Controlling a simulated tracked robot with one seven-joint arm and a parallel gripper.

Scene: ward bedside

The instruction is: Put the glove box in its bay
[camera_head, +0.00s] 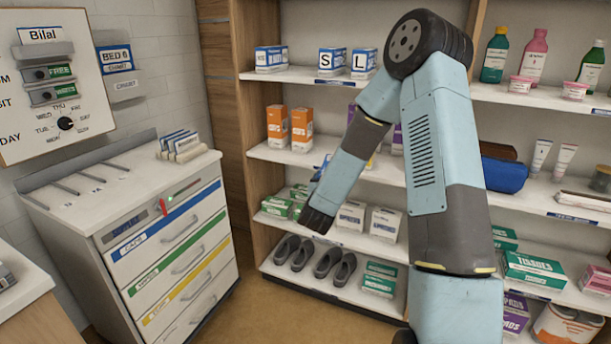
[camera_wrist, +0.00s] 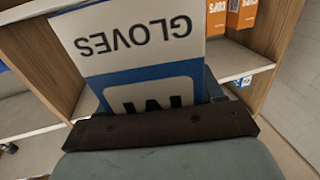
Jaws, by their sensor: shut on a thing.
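A white and blue glove box (camera_wrist: 140,50) fills the upper middle of the wrist view. Its word GLOVES and a large M appear upside down. My gripper (camera_wrist: 160,127) is shut on this box; the fingertips are largely hidden in that view. In the head view my forearm hangs in front of the shelves, and I cannot clearly make out the held box there. On the top shelf of the rack stand glove boxes marked S (camera_head: 331,61) and L (camera_head: 363,62). I cannot tell which bay is for the M box.
A blue and white box (camera_head: 271,58) stands left of the S box. Orange boxes (camera_head: 289,128) stand one shelf lower, near the left upright. Grey shoes (camera_head: 311,257) sit on the bottom shelf. A drawer cabinet (camera_head: 165,250) stands at left, with floor between it and the rack.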

